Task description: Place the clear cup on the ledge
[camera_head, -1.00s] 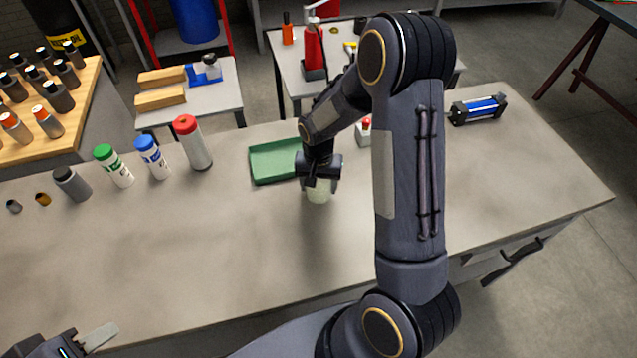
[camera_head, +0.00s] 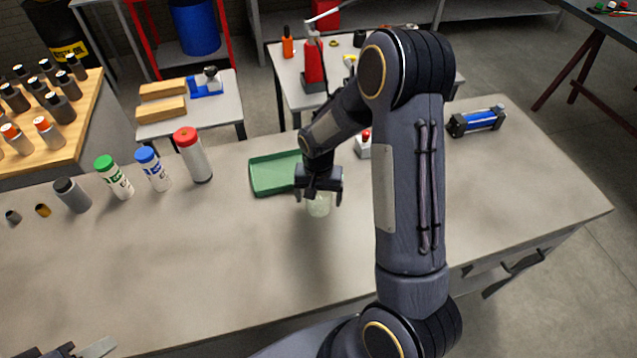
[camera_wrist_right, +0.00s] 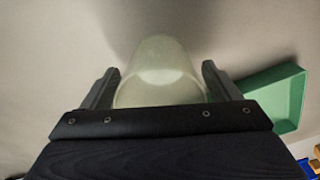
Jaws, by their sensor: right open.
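The clear cup (camera_head: 318,207) stands on the grey workbench, just in front of the green tray. It is pale and see-through, and my right gripper partly hides it in the head view. My right gripper (camera_head: 318,200) points down over the cup with its jaws open, one finger on each side. My left gripper (camera_head: 80,350) shows only in part at the bottom left edge, away from the cup. I cannot tell which surface is the ledge.
The green tray (camera_head: 274,188) lies just behind the cup. Several bottles, including a red-capped one (camera_head: 196,160), stand to the left on the workbench (camera_head: 220,265). A red-button box (camera_head: 363,150) and blue cylinder (camera_head: 478,122) lie right. The bench front is clear.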

